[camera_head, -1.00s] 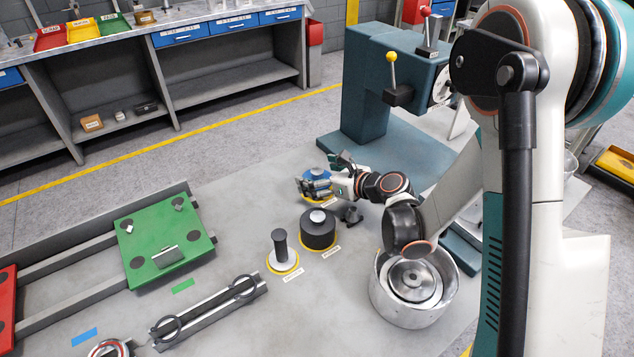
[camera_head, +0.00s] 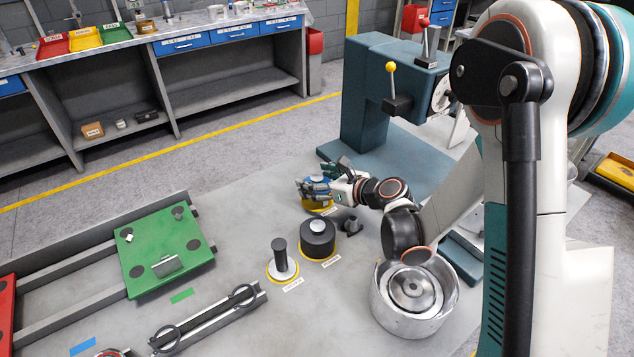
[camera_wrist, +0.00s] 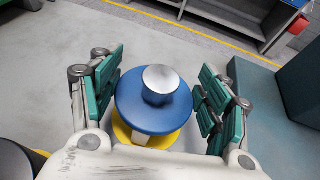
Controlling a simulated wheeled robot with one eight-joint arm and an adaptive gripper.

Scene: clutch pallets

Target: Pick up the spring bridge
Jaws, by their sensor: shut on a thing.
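The part I take for the spring bridge is a round blue disc with a silver knob on top; it shows in the wrist view (camera_wrist: 130,104). In the head view my gripper (camera_head: 318,190) is over the yellow-ringed spot at the table's far side and mostly hides the part. I cannot tell if it is clear of the table.
A black drum (camera_head: 317,243) and a black post on a pale disc (camera_head: 281,262) stand nearer. A metal pot (camera_head: 412,325) is at the right. A teal press (camera_head: 375,110) stands behind.

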